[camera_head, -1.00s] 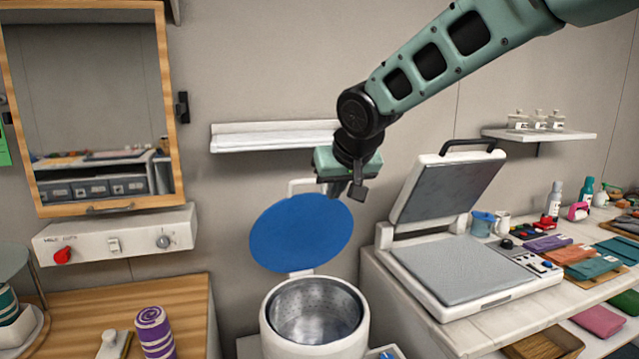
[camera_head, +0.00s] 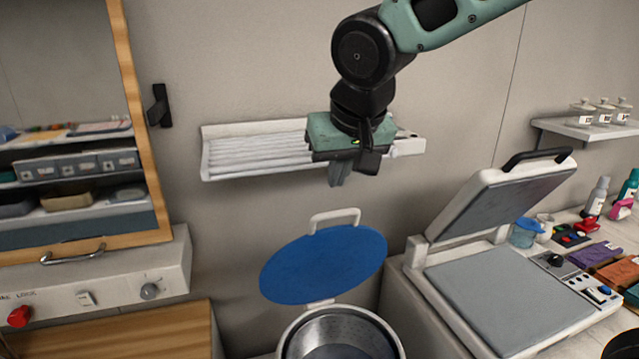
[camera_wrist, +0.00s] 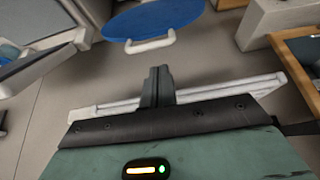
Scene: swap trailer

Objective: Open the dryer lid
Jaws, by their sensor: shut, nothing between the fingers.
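The dryer is a white round tub (camera_head: 340,338) with a metal drum inside, low in the head view and cut off by the bottom edge. Its blue round lid (camera_head: 322,266) stands raised behind the opening, tilted up towards the wall. The white lid handle (camera_head: 335,216) is at the lid's upper edge. My gripper (camera_head: 338,181) is shut and empty, above the handle and apart from it. In the wrist view my gripper (camera_wrist: 158,82) points towards the lid (camera_wrist: 155,18) and handle (camera_wrist: 150,44), with a gap between.
A white slatted wall rack (camera_head: 255,157) is right behind my gripper. A heat press (camera_head: 510,295) with a raised top stands at right on a counter. A mirror cabinet (camera_head: 140,150) and control panel (camera_head: 110,280) are at left.

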